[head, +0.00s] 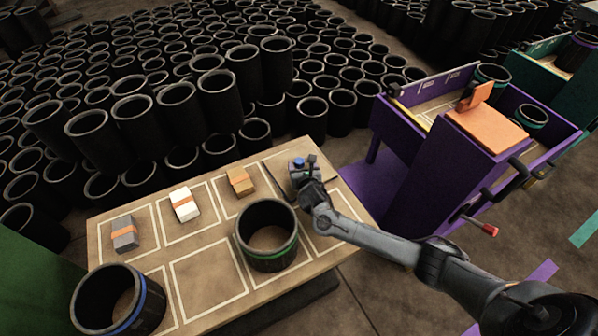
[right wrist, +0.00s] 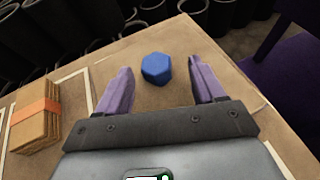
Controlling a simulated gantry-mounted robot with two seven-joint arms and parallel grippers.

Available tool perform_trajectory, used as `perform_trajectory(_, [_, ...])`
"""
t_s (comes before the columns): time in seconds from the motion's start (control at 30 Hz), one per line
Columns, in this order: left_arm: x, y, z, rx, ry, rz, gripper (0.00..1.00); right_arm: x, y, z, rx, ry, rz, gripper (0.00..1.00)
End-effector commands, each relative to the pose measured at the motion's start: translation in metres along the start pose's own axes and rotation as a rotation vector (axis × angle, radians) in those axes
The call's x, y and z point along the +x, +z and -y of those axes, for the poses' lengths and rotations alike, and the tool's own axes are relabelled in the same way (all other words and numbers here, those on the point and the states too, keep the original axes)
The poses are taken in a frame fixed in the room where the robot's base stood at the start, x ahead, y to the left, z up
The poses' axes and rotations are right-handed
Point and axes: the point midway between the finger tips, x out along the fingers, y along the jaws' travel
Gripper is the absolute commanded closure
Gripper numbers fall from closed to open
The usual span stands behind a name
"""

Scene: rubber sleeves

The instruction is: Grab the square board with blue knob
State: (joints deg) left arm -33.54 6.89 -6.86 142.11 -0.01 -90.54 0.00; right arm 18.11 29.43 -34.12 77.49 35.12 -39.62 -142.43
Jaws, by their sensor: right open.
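The blue knob (right wrist: 156,69) is six-sided and lies between the two open fingers of my right gripper (right wrist: 160,66) in the right wrist view, with a gap on each side. In the head view the same blue knob (head: 298,162) shows small beside my right gripper (head: 304,166), at the table's far right corner. The square board under the knob cannot be told apart clearly from the brown table top. The purple fingers are apart and hold nothing. My left gripper is not in view.
The table (head: 213,237) has white outlined squares. Grey (head: 124,235), white (head: 184,206) and tan (head: 241,182) blocks with orange bands lie left of my gripper. A green-banded black sleeve (head: 268,250) stands near my forearm. A purple cart (head: 400,190) is at the right.

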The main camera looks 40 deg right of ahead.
Motion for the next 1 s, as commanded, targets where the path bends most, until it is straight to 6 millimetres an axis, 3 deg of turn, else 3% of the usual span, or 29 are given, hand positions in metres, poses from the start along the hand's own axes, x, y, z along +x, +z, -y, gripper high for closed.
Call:
perform_trajectory(0.17, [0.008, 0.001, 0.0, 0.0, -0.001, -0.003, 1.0, 0.009, -0.002, -0.001, 0.001, 0.001, 0.0, 0.32])
perform_trajectory(0.53, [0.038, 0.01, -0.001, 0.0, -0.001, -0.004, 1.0, 0.049, -0.004, -0.004, 0.002, 0.0, 0.0, 0.32])
perform_trajectory(0.87, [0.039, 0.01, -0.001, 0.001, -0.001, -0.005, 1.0, 0.054, -0.001, -0.004, 0.001, 0.001, -0.001, 0.32])
perform_trajectory(1.0, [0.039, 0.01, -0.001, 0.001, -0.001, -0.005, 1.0, 0.054, -0.001, -0.004, 0.001, 0.001, -0.001, 0.5])
